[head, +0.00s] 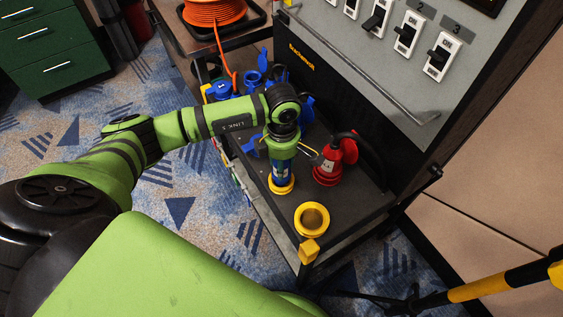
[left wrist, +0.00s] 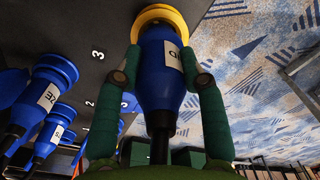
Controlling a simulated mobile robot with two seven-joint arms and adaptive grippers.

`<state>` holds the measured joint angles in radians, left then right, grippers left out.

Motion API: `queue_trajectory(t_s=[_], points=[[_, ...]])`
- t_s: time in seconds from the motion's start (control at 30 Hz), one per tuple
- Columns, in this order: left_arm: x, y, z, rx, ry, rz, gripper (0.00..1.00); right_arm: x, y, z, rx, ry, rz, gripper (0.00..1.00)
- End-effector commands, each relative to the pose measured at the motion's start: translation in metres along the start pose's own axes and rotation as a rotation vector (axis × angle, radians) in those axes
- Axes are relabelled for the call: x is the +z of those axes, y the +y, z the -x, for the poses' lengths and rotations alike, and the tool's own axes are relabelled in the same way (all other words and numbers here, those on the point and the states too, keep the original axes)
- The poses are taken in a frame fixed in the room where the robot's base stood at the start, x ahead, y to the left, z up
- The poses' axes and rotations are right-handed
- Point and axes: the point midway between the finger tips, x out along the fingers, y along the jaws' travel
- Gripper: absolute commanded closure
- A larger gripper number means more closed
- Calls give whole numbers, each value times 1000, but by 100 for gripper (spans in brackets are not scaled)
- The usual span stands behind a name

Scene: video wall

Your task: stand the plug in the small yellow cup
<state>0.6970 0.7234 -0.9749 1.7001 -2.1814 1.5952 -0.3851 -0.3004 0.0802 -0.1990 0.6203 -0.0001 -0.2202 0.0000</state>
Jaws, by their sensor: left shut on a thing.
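My left gripper (head: 282,168) reaches down over the cart's black shelf, its fingers on both sides of a blue plug (head: 279,170) with a white label. In the left wrist view the gripper (left wrist: 165,75) is shut on the blue plug (left wrist: 160,85). The small yellow cup (head: 281,188) is directly below the plug, on the shelf. In the wrist view its yellow rim (left wrist: 150,13) shows around the plug's far end. How deep the plug sits in the cup is hidden. The plug looks roughly upright. My right gripper is not in view.
A wider yellow cup (head: 312,205) and a yellow block (head: 309,251) are near the shelf's front corner. A red plug (head: 327,172) stands close to the right of my gripper. Other blue plugs (left wrist: 42,98) stand nearby. The switch panel (head: 400,65) rises behind.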

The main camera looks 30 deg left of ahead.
Motion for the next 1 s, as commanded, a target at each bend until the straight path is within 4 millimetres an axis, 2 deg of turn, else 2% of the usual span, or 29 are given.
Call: queue_trajectory(t_s=[1.0], points=[[0,0,-19,1,0,1,99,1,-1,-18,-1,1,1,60]])
